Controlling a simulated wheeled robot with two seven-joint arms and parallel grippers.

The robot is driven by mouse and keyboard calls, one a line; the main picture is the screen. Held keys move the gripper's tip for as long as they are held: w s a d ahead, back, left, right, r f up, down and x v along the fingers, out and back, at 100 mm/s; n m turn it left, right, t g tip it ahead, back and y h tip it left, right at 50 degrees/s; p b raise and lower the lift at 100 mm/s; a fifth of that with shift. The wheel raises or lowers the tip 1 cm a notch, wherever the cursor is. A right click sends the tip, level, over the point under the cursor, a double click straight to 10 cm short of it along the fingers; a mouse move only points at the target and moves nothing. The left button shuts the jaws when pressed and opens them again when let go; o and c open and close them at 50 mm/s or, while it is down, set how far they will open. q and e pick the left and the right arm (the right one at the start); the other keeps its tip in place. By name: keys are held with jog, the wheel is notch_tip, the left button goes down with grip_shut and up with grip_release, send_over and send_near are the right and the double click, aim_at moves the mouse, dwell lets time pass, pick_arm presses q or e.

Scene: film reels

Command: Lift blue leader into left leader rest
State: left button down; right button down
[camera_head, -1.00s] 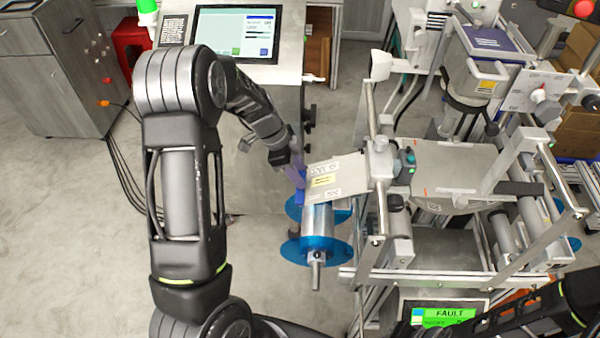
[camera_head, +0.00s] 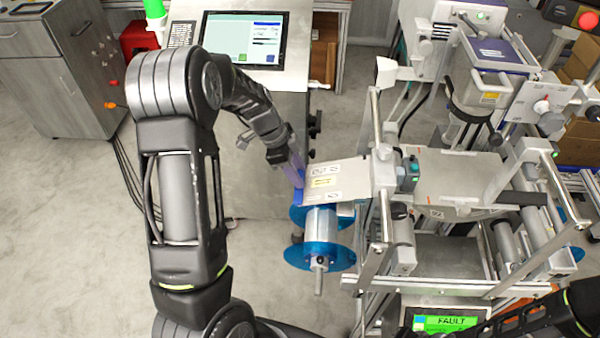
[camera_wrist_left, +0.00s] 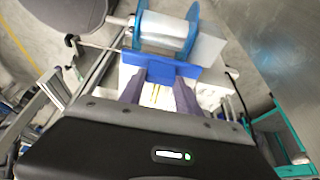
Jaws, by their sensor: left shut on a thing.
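The blue leader (camera_head: 298,197) is a blue strip at the left edge of a pale, labelled plate (camera_head: 345,182), which seems to be the left leader rest. My left gripper (camera_head: 297,172), with purplish fingers, is shut on the leader. In the left wrist view, the blue leader (camera_wrist_left: 160,63) lies across the tips of my left gripper (camera_wrist_left: 159,78), beside the reel. The pale plate shows between and beyond the fingers. I cannot tell whether the leader touches the plate. My right gripper is not in view; only part of my right arm shows at the bottom right.
A reel with a silver roll and blue flanges (camera_head: 320,257) hangs on a shaft just below the plate. Metal posts and rollers of the machine (camera_head: 378,215) stand close on the right. A touchscreen (camera_head: 243,37) stands behind. The floor (camera_head: 60,200) at left is clear.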

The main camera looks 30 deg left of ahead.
pick_arm(q)
jog(key=p+v, duration=0.2)
jog(key=v, duration=0.6)
jog(key=shift+s+a+r+p, duration=0.2)
jog(key=shift+a+p, duration=0.1)
jog(key=shift+a, duration=0.25)
dwell(0.6)
jog(key=shift+r, duration=0.1)
jog(key=a+p+v, duration=0.1)
jog(key=p+v, duration=0.1)
jog(key=v, duration=0.6)
jog(key=shift+s+p, duration=0.25)
jog(key=shift+p, duration=0.1)
dwell(1.0)
jog(key=shift+w+d, duration=0.1)
jog(key=shift+d, duration=0.05)
jog(key=w+d+f+b, duration=0.4)
jog(key=d, duration=0.6)
jog(key=shift+w, duration=0.4)
dwell(1.4)
jog(key=shift+d+f, duration=0.1)
